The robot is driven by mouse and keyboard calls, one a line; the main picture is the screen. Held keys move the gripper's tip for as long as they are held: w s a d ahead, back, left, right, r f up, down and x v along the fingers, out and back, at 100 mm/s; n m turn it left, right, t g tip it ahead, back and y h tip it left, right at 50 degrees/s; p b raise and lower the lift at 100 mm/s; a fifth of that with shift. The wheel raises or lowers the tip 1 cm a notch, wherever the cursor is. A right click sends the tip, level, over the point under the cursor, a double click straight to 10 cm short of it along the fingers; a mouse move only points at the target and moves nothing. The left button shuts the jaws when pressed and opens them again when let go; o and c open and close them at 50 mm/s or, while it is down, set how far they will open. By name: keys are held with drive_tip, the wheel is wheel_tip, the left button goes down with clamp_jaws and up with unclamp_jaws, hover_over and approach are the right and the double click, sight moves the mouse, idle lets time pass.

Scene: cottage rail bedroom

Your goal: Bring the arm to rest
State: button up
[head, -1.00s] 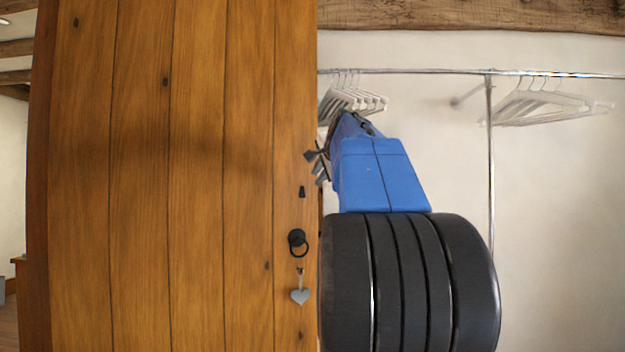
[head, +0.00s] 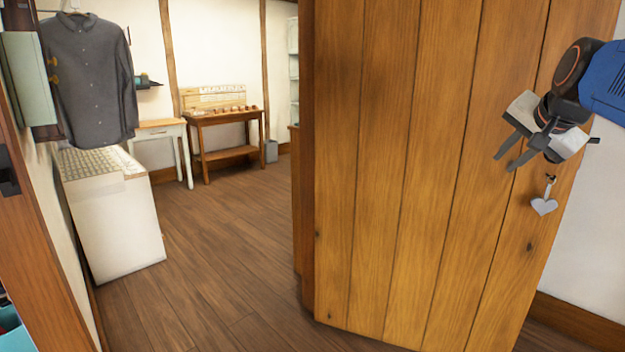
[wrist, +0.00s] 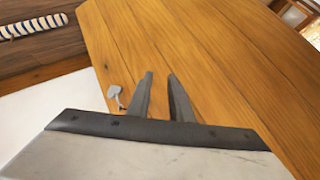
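My gripper (head: 504,163) is at the right of the head view, in front of the plank door (head: 385,200). Its two dark fingers point down and left. In the wrist view the fingertips (wrist: 160,75) stand apart with a gap between them and nothing in the gap. The wooden door fills most of the wrist view behind the fingers. I cannot tell whether the gripper touches the door. My blue arm enters from the right edge of the head view.
A grey heart ornament (head: 544,204) hangs on the door just below my gripper. A dark shirt (head: 88,85) hangs over a white cabinet (head: 115,225) at left. A wooden table (head: 228,118) and a white side table (head: 160,130) stand at the back. The floor (head: 215,255) left of the door is clear.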

drive_tip(key=s+a+f+n+g, duration=0.1)
drive_tip(key=s+a+f+n, duration=0.3)
drive_tip(key=s+f, duration=0.3)
drive_tip(key=s+a+f+n+g+y, duration=0.1)
drive_tip(key=s+a+f+n, duration=0.3)
drive_tip(key=f, duration=0.9)
drive_tip(key=s+a+f+n+g+y, duration=0.1)
drive_tip(key=s+a+f+n, duration=0.3)
drive_tip(key=s+a+f, duration=0.4)
wheel_tip(320, 180, down, 2)
drive_tip(key=s+g, duration=0.1)
drive_tip(key=s, duration=0.1)
drive_tip(key=shift+s+a, duration=0.35)
drive_tip(key=shift+a, duration=0.05)
drive_tip(key=shift+c, duration=0.5)
